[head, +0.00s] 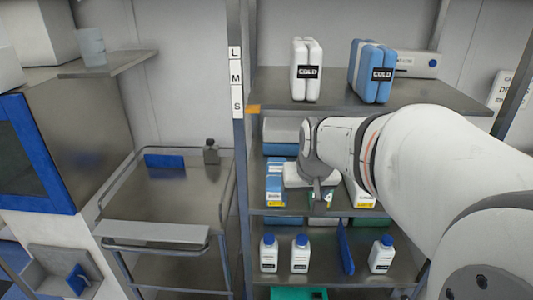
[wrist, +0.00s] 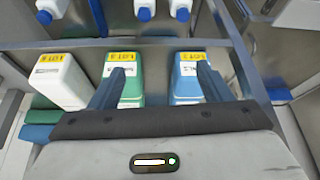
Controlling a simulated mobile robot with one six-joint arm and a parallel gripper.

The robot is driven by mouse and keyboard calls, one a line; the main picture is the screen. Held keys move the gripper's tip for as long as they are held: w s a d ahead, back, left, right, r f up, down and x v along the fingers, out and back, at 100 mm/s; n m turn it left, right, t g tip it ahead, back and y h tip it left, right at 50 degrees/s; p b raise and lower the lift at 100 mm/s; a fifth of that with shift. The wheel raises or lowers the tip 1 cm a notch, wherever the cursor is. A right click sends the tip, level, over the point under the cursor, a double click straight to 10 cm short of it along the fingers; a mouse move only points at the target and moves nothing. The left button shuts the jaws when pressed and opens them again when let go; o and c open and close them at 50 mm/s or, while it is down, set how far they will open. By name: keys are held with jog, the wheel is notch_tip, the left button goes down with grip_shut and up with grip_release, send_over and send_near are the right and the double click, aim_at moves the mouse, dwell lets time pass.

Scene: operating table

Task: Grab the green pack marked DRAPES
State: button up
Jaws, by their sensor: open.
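A green pack (wrist: 134,88) with a yellow tag and a white label stands on a shelf in the wrist view; its lettering is too small to read. My gripper (wrist: 161,69) is open and empty. Its left finger overlaps the green pack in the picture, and its right finger overlaps a blue pack (wrist: 182,89). The gap between the fingers lies over the space between these packs. I cannot tell whether a finger touches either pack. In the head view my gripper (head: 318,188) is at the middle shelf and hides most of the green pack, with a little green showing below it.
A white pack (wrist: 60,82) stands left of the green one in the wrist view. White bottles (head: 269,254) stand on the shelf below. COLD packs (head: 306,70) stand above. A rack post (head: 238,150) rises at left.

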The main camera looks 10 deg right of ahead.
aim_at(310, 194)
jog(key=shift+o, duration=0.8)
jog(key=shift+m+t+h, duration=0.5)
jog(key=shift+m+t, duration=0.2)
jog(key=w+d, duration=0.2)
jog(key=w, duration=0.1)
jog(key=w+d+b, duration=0.1)
jog(key=w+d, duration=0.5)
jog(key=shift+d+f+b, duration=0.15)
jog(key=shift+f+b, duration=0.15)
jog(key=shift+f, duration=0.05)
jog(key=shift+w+d+f, duration=0.2)
jog(key=x, duration=0.7)
jog(key=shift+r, duration=0.1)
jog(key=shift+c, duration=0.2)
jog(key=c, duration=1.2)
